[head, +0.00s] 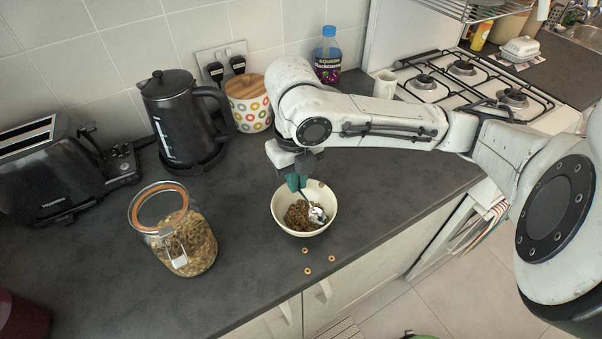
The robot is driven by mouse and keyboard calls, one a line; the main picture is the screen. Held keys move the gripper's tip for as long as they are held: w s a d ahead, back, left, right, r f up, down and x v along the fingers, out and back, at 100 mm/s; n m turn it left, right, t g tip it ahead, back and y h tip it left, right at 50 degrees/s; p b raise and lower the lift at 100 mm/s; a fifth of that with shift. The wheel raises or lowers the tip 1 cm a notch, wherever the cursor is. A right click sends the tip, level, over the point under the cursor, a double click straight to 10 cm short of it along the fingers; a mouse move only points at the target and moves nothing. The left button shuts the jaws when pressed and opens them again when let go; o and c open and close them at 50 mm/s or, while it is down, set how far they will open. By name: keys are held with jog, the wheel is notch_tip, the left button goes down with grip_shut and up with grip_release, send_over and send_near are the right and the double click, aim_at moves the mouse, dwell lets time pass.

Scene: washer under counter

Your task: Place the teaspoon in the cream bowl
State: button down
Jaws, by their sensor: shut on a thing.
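The cream bowl (287,225) stands on the dark counter near its front edge, with brown cereal rings (298,217) inside. My gripper (296,182) points down over the back rim of the bowl, with its teal fingertips shut on the teaspoon (317,214). The silver teaspoon slants down into the bowl, with its head over or on the cereal at the right side. I cannot tell whether the spoon touches the cereal. Most of its handle is hidden by the fingertips.
A glass jar of cereal (183,245) stands left of the bowl. A black kettle (180,120), a dotted canister (249,105) and a toaster (55,170) stand behind. Loose cereal rings (307,270) lie before the bowl, near the counter edge. A gas hob (470,85) is at the right.

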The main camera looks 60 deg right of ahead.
jog(key=shift+f, duration=0.1)
jog(key=c, duration=1.2)
grip_release()
jog(key=shift+c, duration=0.2)
jog(key=shift+r+p, duration=0.4)
notch_tip(320, 180, up, 12)
jog(key=p, duration=0.1)
jog(key=shift+r, duration=0.2)
